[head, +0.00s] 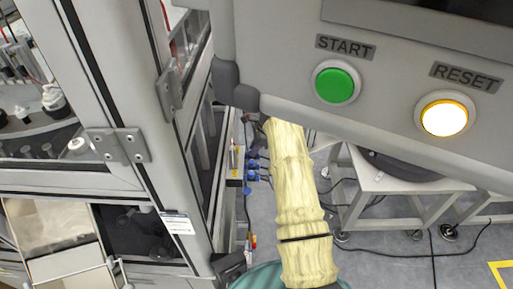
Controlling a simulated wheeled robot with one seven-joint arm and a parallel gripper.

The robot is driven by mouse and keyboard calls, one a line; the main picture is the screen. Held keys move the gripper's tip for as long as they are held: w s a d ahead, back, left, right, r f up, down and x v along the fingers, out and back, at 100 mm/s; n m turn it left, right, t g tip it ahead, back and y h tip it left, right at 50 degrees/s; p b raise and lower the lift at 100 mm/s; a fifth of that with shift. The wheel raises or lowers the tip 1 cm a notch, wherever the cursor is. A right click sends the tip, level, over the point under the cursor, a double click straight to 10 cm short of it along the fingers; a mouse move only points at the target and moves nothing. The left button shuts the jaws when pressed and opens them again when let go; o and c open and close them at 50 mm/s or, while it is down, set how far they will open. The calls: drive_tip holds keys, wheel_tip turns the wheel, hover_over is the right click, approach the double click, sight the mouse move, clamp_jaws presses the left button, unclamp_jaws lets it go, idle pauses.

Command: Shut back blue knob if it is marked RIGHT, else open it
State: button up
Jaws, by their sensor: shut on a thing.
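Several small blue parts (252,164) sit in a row on a small unit low beside the cabinet, in the middle of the head view. They are too small for me to tell which is the back blue knob, how it is turned, or to read any marking. My pale yellow arm runs up from the bottom edge, just right of these parts, and passes behind the grey control panel. My gripper is hidden there.
The grey control panel (390,90) with a green START button (335,85) and a lit RESET button (444,117) overhangs the arm. A framed glass cabinet (150,110) stands at left. A white wheeled table (395,180) stands at right. Cables cross the floor.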

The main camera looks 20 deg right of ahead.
drive_tip(key=n, duration=0.1)
drive_tip(key=n+g, duration=0.1)
drive_tip(key=n, duration=0.1)
drive_tip(key=n+g+b, duration=0.1)
drive_tip(key=n, duration=0.1)
drive_tip(key=shift+f, duration=0.25)
idle(0.4)
drive_tip(key=o, duration=0.9)
drive_tip(key=shift+o, duration=0.5)
drive_tip(key=shift+w, duration=0.1)
drive_tip(key=shift+r, duration=0.1)
